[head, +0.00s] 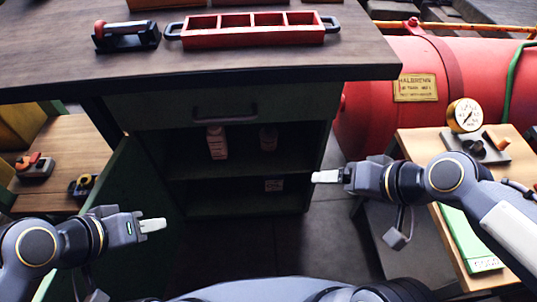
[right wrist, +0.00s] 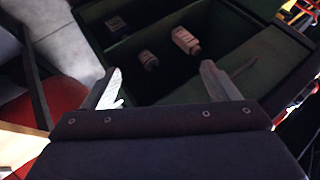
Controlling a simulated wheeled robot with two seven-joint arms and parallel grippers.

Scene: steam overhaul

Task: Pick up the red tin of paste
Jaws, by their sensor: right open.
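I cannot pick out a clearly red tin of paste. A small, dim, pinkish container (head: 268,138) stands on the upper shelf of the open cabinet (head: 240,172); it also shows in the right wrist view (right wrist: 148,60). A larger pale pink bottle (head: 217,142) stands left of it, also in the right wrist view (right wrist: 186,40). A small labelled item (head: 273,184) sits on the lower shelf. My right gripper (head: 328,177) is open and empty, right of the cabinet opening. My left gripper (head: 152,225) is before the open door; its finger gap is hidden.
The green door (head: 135,215) stands open at left. A red boiler (head: 375,110) and a side table (head: 480,225) are at right.

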